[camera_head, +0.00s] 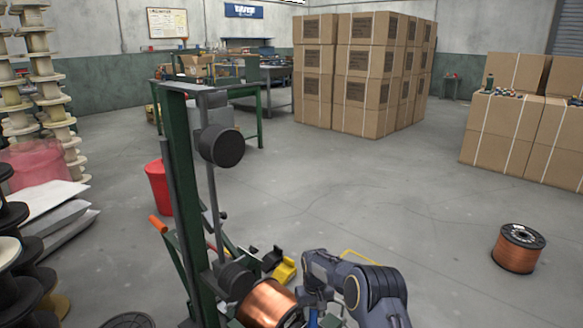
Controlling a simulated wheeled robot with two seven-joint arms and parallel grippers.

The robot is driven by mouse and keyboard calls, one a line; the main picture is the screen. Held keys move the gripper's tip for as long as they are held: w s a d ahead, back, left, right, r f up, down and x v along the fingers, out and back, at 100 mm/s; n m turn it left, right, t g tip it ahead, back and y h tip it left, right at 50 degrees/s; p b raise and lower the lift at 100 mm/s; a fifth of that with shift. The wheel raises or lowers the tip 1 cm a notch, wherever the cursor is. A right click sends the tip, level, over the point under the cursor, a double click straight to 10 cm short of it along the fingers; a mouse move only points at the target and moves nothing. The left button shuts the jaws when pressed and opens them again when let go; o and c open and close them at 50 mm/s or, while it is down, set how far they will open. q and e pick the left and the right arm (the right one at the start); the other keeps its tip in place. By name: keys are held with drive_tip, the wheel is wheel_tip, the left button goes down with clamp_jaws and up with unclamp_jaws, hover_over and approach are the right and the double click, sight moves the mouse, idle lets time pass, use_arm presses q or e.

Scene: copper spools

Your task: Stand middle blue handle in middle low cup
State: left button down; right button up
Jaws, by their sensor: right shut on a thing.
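My right arm reaches in from the bottom of the head view, and its gripper (317,304) points down beside the copper spool. A small strip of a blue handle (313,318) shows just below the gripper, at the bottom edge. The gripper is shut on this handle. Most of the handle is cut off by the frame, so its tilt cannot be told. I cannot make out any low cup. My left gripper is not in view.
A copper spool (268,304) sits beside the gripper, by a green upright frame (183,190). A yellow part (285,270) lies behind it. Another copper spool (515,254) stands on the floor at right. Stacked cartons (350,75) stand at the back. The middle floor is clear.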

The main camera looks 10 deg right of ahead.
sight(313, 321)
drive_tip(key=shift+f+b, duration=0.85)
drive_tip(key=shift+f, duration=0.4)
drive_tip(key=shift+f, duration=0.1)
drive_tip(key=shift+f+b, duration=0.8)
drive_tip(key=shift+f, duration=0.15)
drive_tip(key=o, duration=1.1)
drive_tip(key=shift+o, duration=0.2)
